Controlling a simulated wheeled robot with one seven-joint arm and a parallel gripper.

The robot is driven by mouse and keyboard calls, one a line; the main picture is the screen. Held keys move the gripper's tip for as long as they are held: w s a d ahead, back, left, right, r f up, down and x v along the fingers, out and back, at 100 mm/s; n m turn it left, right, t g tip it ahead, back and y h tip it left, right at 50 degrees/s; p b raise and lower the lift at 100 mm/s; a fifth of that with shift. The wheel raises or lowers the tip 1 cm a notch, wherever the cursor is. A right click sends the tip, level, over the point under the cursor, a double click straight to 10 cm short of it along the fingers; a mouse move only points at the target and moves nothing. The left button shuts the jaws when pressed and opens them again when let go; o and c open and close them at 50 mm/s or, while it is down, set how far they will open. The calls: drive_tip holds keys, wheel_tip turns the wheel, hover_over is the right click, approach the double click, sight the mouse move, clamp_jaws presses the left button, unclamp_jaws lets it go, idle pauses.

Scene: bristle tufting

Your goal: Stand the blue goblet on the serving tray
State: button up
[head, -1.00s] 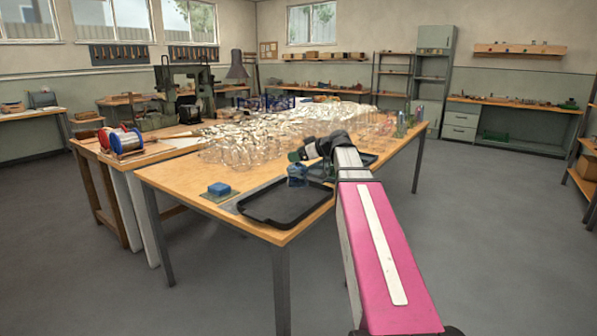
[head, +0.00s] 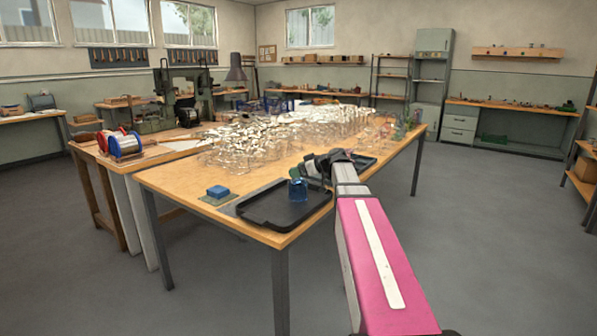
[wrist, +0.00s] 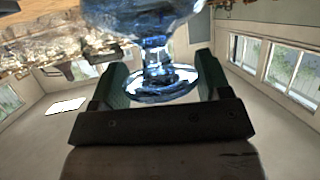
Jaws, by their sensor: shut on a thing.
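The blue goblet (head: 298,191) is clear blue glass, held over the right rear part of the dark serving tray (head: 262,219). I cannot tell whether it touches the tray. In the wrist view the goblet (wrist: 155,55) has its stem and round foot between the green fingers of my gripper (wrist: 160,76). Its bowl runs off the top edge. The table clutter is at the top of that view, so the goblet appears bowl-down. In the head view my gripper (head: 306,171) is partly hidden behind my arm.
A blue block (head: 217,191) sits on a small mat left of the tray. A crowd of clear glassware (head: 250,142) fills the table's middle and back. Another dark tray (head: 363,163) lies behind my arm. The front-left of the wooden table (head: 165,180) is clear.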

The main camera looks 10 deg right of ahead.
drive_tip(key=o, duration=1.1)
drive_tip(key=v, duration=1.2)
drive_tip(key=shift+r, duration=0.1)
